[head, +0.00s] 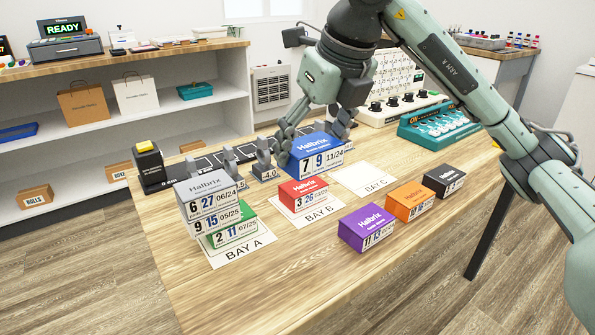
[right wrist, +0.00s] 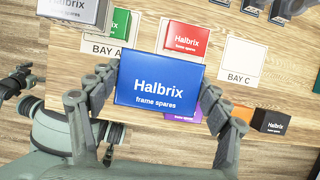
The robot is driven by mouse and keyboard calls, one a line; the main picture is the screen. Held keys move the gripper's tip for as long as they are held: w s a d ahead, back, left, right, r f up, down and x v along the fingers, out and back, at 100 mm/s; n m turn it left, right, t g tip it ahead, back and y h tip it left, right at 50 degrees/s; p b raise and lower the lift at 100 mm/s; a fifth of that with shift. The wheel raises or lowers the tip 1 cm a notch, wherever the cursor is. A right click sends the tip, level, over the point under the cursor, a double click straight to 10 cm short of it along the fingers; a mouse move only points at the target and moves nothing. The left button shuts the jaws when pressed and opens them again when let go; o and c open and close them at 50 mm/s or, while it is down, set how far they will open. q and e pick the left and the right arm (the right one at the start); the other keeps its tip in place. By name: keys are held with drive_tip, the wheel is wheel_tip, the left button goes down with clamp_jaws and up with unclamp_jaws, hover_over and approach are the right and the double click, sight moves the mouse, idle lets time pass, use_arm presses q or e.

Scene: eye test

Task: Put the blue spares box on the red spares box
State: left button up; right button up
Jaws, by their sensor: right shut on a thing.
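The blue spares box (head: 313,157) is between the fingers of my right gripper (head: 312,140), which is shut on it. It is held level above the table, behind the red box in the head view. In the right wrist view the blue box (right wrist: 158,80) fills the middle, fingers on its two sides. The red spares box (head: 303,194) lies on the BAY B card, its top bare; it shows beyond the blue box in the right wrist view (right wrist: 184,42). The two boxes are apart.
On the BAY A card (head: 243,252) stands a stack, grey box (head: 207,186) on top, green (head: 240,221) at the bottom. The BAY C card (head: 362,180) is empty. Purple (head: 366,222), orange (head: 408,198) and black (head: 445,178) boxes stand at the right.

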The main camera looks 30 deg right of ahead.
drive_tip(key=w+d+f, duration=0.1)
drive_tip(key=w+f, duration=0.1)
drive_tip(key=w, duration=0.1)
drive_tip(key=w+d+f, duration=0.1)
drive_tip(key=w+f, duration=0.1)
drive_tip(key=w, duration=0.1)
drive_tip(key=w+d+f, duration=0.2)
drive_tip(key=w, duration=0.1)
drive_tip(key=shift+p, duration=0.4)
drive_tip(key=shift+w+f, duration=0.2)
drive_tip(key=shift+w, duration=0.05)
wheel_tip(320, 180, down, 3)
drive_tip(key=shift+f, duration=0.15)
drive_tip(key=shift+d+f, duration=0.1)
drive_tip(key=shift+f, duration=0.3)
use_arm(q)
wheel_tip(320, 180, down, 2)
drive_tip(key=shift+f, duration=0.1)
use_arm(e)
drive_tip(key=o, duration=1)
drive_tip(key=shift+o, duration=1.2)
use_arm(q)
drive_tip(key=shift+s, duration=0.45)
